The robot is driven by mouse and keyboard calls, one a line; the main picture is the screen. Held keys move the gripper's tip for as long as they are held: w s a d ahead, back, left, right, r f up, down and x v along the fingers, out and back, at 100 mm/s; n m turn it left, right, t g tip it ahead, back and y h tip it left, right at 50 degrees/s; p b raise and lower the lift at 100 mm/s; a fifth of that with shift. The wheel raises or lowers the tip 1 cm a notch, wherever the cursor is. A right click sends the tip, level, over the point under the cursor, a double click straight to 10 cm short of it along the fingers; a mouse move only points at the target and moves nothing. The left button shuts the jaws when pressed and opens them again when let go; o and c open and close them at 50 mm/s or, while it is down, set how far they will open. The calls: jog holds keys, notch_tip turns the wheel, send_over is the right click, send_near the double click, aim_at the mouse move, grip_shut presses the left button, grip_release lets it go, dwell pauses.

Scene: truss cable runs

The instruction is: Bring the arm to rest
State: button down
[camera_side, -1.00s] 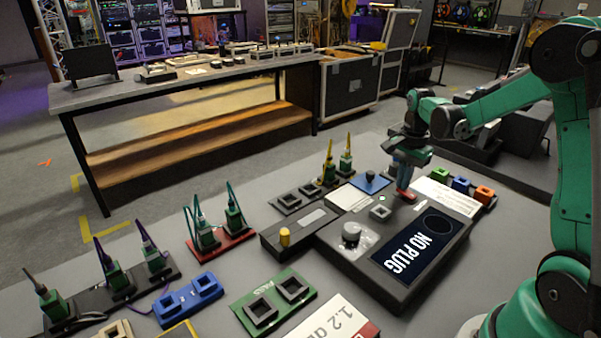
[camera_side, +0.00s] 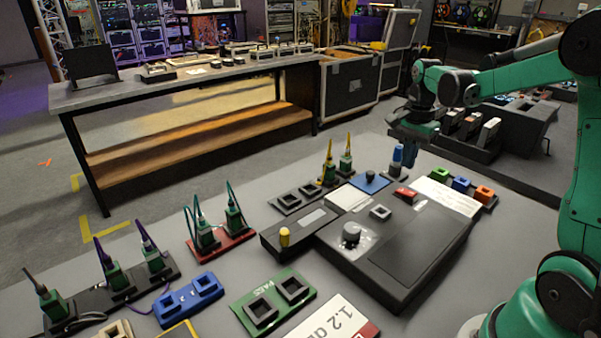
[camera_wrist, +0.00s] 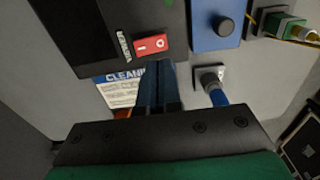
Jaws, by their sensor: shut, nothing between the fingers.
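My gripper (camera_side: 409,164) hangs with its blue fingers pointing down, above the back of the table and behind the tester box. Its fingers are together with nothing held; in the wrist view the closed fingers (camera_wrist: 157,68) point toward the box. The dark tester box (camera_side: 408,255) has a blank screen. Its red rocker switch (camera_side: 405,194) sits at the back of the box, apart from my fingers, and also shows in the wrist view (camera_wrist: 150,45).
A blue-ended plug (camera_side: 397,158) stands close beside my fingers. A blue plate with a knob (camera_side: 369,183), coloured blocks (camera_side: 461,184) and yellow-tipped plugs (camera_side: 346,163) are nearby. Green plugs (camera_side: 234,218) stand at the left. Room above the tester box is clear.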

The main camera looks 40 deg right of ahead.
jog(key=shift+r, duration=0.8)
jog(key=shift+a, duration=0.15)
jog(key=s+a+n+t, duration=0.2)
jog(key=a+n+t, duration=0.1)
jog(key=a+n, duration=0.6)
jog(key=s+a+r+n+t, duration=0.1)
jog(key=a+n+t, duration=0.3)
jog(key=a+n, duration=0.5)
jog(key=shift+s+a+r, duration=0.25)
jog(key=shift+s+a, duration=0.25)
jog(key=shift+a, duration=0.1)
